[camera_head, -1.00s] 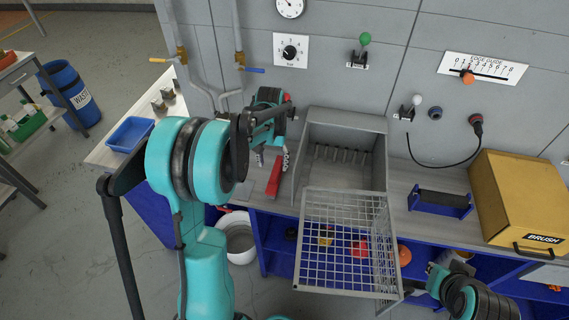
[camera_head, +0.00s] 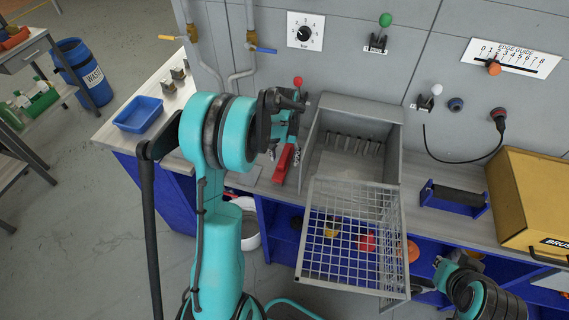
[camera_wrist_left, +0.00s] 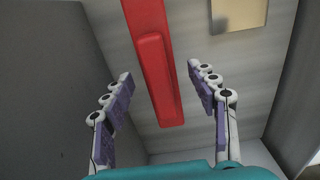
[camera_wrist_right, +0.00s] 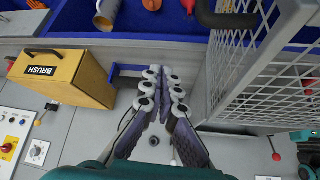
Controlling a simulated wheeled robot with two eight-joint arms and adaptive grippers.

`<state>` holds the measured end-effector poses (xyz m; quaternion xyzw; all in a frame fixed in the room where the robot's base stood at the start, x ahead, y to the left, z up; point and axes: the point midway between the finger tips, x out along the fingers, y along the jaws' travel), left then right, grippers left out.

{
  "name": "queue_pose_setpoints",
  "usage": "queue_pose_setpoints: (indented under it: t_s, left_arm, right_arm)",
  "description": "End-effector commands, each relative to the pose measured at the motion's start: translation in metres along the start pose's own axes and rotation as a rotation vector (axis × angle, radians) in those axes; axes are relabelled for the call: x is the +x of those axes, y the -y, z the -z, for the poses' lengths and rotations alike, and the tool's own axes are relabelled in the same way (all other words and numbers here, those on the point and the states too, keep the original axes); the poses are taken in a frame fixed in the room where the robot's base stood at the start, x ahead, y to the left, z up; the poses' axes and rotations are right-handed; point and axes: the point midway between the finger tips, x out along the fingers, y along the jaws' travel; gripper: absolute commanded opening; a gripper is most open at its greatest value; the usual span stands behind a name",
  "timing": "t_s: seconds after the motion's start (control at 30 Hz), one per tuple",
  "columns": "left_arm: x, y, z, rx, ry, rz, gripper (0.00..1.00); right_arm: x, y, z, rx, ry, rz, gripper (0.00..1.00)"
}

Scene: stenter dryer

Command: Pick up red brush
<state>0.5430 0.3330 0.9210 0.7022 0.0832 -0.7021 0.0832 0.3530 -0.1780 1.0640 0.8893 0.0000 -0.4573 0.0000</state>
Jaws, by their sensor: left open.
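The red brush (camera_head: 283,163) lies on the grey counter, left of the open metal box. In the left wrist view the long red brush (camera_wrist_left: 155,75) runs between the fingers. My left gripper (camera_wrist_left: 166,84) is open, with one finger on each side of the brush and a visible gap to each. In the head view the left gripper is over the brush, partly hidden by my arm. My right gripper (camera_wrist_right: 163,76) is empty, its fingertips together, away from the brush near the wire basket.
The metal box (camera_head: 352,155) and its wire mesh basket (camera_head: 350,240) stand right of the brush. A red-knobbed lever (camera_head: 297,82) is behind the left gripper. A blue tray (camera_head: 138,114) sits left. A yellow BRUSH box (camera_head: 530,200) is at right.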

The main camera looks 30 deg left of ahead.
Motion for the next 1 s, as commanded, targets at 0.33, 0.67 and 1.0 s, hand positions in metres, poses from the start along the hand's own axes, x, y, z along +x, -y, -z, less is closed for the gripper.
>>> queue_pose_setpoints:
  t_s: [0.33,0.67,1.0]
  left_arm:
    - [-0.001,0.000,0.000,0.000,0.000,0.000,0.02]
    - [-0.014,0.000,0.000,0.000,0.000,0.000,0.02]
    - [-0.082,0.000,0.000,0.000,0.000,0.000,0.02]
  right_arm:
    - [0.000,0.000,0.000,0.000,0.000,0.000,0.00]
    - [-0.004,0.000,0.003,0.000,0.000,0.000,0.00]
    - [-0.021,0.000,0.015,0.000,0.000,0.000,0.00]
